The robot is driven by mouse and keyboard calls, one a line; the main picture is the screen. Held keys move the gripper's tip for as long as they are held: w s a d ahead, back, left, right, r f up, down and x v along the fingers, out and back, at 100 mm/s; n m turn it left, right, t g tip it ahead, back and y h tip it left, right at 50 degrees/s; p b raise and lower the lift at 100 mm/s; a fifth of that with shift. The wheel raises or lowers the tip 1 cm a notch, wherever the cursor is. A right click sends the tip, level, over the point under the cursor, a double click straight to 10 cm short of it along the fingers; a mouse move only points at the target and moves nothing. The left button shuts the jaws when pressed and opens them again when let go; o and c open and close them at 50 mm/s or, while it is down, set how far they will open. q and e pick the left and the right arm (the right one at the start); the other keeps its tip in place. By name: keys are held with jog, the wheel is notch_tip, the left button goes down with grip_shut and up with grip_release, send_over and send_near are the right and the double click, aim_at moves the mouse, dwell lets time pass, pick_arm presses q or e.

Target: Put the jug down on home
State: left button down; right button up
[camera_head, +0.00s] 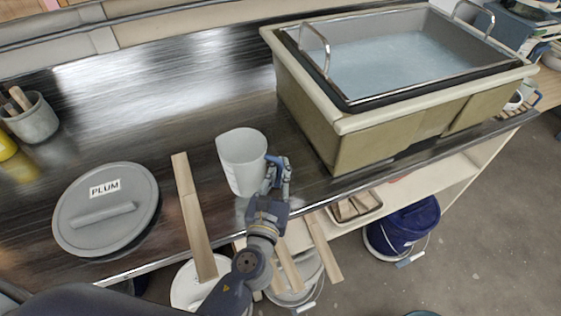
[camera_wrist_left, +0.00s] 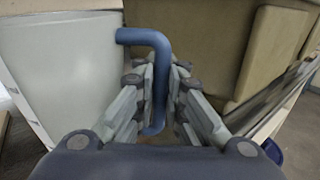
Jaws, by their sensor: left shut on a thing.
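The pale grey-white jug (camera_head: 241,163) is upright over the dark worktop (camera_head: 190,105), near its front edge. I cannot tell whether its base touches the surface. My left gripper (camera_head: 279,172) is shut on the jug's blue handle, on the jug's right side. In the left wrist view the blue handle (camera_wrist_left: 146,38) runs down between the fingers, with the jug's pale wall (camera_wrist_left: 70,70) to the left. No marked spot for home shows. My right gripper is not in view.
A large sink-like basin (camera_head: 335,127) stands to the right of the jug. A wooden slat (camera_head: 195,225) lies to its left. Beyond that is a grey lid labelled PLUM (camera_head: 80,235). A grey pot of tools (camera_head: 37,122) stands far left. The worktop behind the jug is clear.

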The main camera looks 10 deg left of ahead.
pick_arm(q)
jog(key=shift+w+a+f+b, duration=0.15)
jog(key=shift+w+f+b, duration=0.15)
jog(key=shift+w+f, duration=0.65)
jog(key=shift+w+a+f+b, duration=0.1)
jog(key=shift+w+f+b, duration=0.2)
jog(key=shift+w+f, duration=0.6)
jog(key=shift+f, duration=0.1)
jog(key=c, duration=2.2)
grip_release()
jog(key=shift+f, duration=0.15)
jog(key=o, duration=0.5)
